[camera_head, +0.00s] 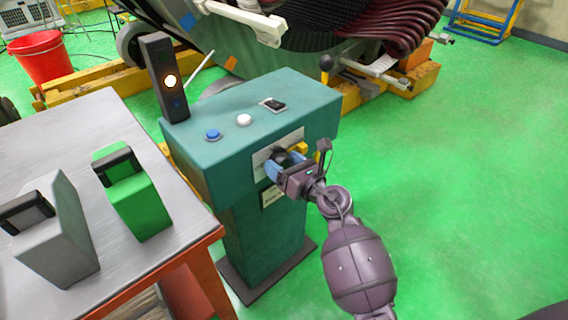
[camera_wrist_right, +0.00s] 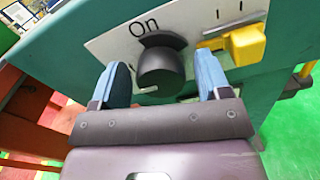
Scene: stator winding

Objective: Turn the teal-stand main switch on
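The teal stand (camera_head: 225,165) is in the middle of the head view, with a white switch plate on its front face. The main switch is a black rotary knob (camera_wrist_right: 163,72) on that plate, under the word "On". My right gripper (camera_head: 281,161) is at the plate. In the right wrist view, the blue fingers of my right gripper (camera_wrist_right: 161,68) stand apart on either side of the knob, with visible gaps to it. In the head view the gripper largely hides the knob. My left gripper is in neither view.
A yellow part (camera_wrist_right: 245,43) sits on the plate just right of the knob. The stand's top has a blue button (camera_head: 213,135), a white button (camera_head: 244,120) and a black post with a lit lamp (camera_head: 170,82). A metal table (camera_head: 85,130) stands left. Green floor is free at right.

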